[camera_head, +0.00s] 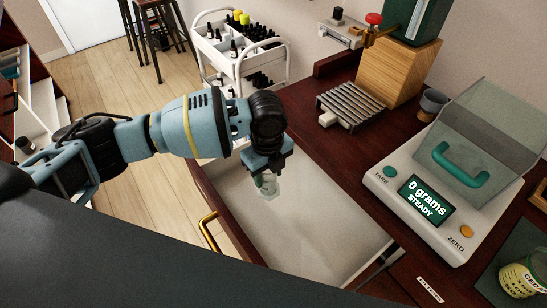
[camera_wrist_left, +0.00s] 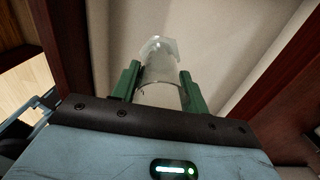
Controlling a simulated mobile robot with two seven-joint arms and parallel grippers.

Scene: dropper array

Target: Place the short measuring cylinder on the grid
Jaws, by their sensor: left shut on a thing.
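My left gripper (camera_head: 266,180) reaches in from the left and hangs over the open drawer, pointing down. It is shut on a small clear glass measuring cylinder (camera_head: 269,192). In the left wrist view, the cylinder (camera_wrist_left: 160,62) sits between the two green fingers of the gripper (camera_wrist_left: 161,88), with its angular end away from the camera. The grey slatted grid (camera_head: 352,103) lies on the dark wooden counter, to the right of and beyond the gripper; its top looks empty. My right gripper is not in view.
The pale drawer (camera_head: 310,240) with a brass handle (camera_head: 209,232) stands open below my gripper. Right of the grid are a grey cup (camera_head: 432,104) and a scale (camera_head: 428,201) reading 0 grams. A wooden block (camera_head: 395,72) stands behind the grid. A white bottle cart (camera_head: 238,55) stands further back.

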